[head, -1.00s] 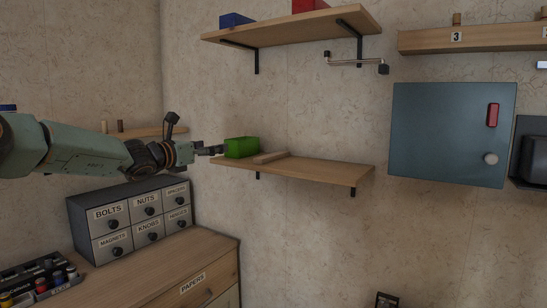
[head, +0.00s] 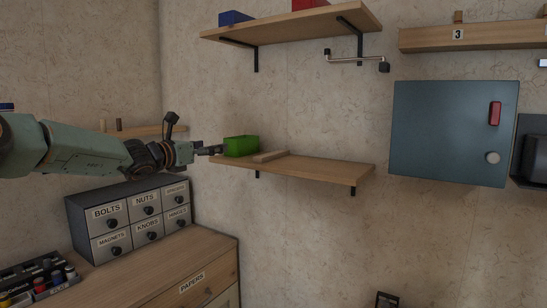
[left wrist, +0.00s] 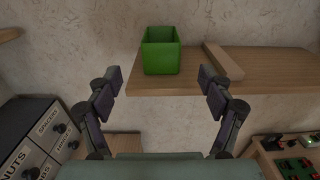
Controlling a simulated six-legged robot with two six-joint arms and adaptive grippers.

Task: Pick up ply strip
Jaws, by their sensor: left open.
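The ply strip (head: 270,156) is a light wooden strip lying flat on the lower shelf (head: 325,172), just right of a green bin (head: 241,146). In the left wrist view the strip (left wrist: 223,61) runs from the shelf's front edge back toward the wall. My left gripper (head: 216,149) is at the shelf's left end, close to the bin. In the left wrist view its fingers (left wrist: 160,88) are spread wide and empty, with the bin ahead between them and the strip ahead of the right finger. My right gripper is not in view.
An upper shelf (head: 290,27) holds a blue bin (head: 235,18) and a red bin. A labelled drawer unit (head: 129,217) stands on the cabinet (head: 160,262) below my left arm. A blue-grey wall box (head: 452,132) hangs to the right. The lower shelf's right half is clear.

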